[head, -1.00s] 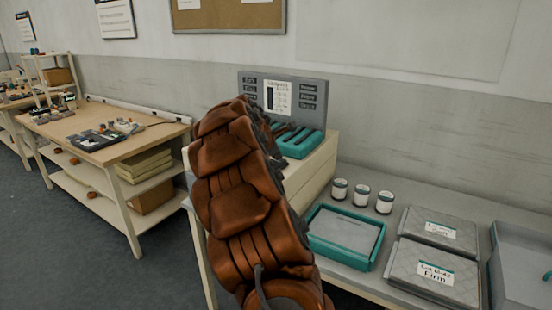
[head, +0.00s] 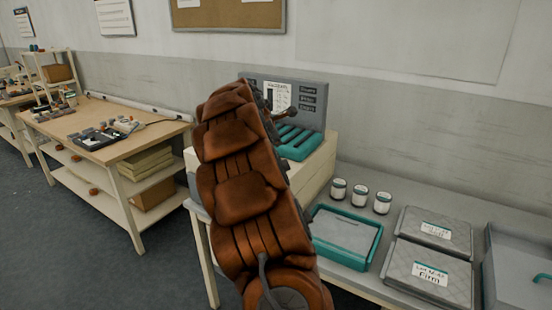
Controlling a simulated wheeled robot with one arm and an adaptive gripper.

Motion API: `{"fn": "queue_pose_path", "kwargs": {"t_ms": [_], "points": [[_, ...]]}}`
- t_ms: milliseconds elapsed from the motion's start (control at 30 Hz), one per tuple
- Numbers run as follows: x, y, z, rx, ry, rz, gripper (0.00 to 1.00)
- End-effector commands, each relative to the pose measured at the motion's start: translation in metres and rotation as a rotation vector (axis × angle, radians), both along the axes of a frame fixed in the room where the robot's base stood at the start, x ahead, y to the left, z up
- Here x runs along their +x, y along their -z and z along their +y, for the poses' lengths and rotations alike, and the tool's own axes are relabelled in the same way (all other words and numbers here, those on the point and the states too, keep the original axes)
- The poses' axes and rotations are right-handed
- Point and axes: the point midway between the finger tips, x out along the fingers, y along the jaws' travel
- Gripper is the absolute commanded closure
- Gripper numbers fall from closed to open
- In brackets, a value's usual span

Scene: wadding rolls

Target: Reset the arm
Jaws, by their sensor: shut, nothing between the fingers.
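My arm with its brown padded cover rises through the middle of the head view and leans to the left. My gripper (head: 270,112) shows only as a small dark part past the arm's right edge, in front of the grey board. It is shut and I see nothing held in it. The rest of it is hidden behind the arm.
The grey board (head: 312,92) stands behind a teal slotted rack (head: 298,143) on a pale box. To the right are several white jars (head: 360,196), a teal-rimmed tray (head: 345,235), two labelled grey pads (head: 430,272) and a grey bin (head: 520,265). A wooden workbench (head: 150,140) stands left.

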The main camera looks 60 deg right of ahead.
Motion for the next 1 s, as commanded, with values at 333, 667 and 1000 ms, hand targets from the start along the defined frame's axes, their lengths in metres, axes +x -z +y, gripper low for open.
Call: {"fn": "queue_pose_path", "kwargs": {"t_ms": [333,667,1000], "points": [[0.000,0.000,0.000,0.000,0.000,0.000,1.00],[0.001,-0.001,0.012,0.016,0.016,-0.019,1.00],[-0.007,0.005,0.147,0.212,0.224,-0.199,1.00]]}}
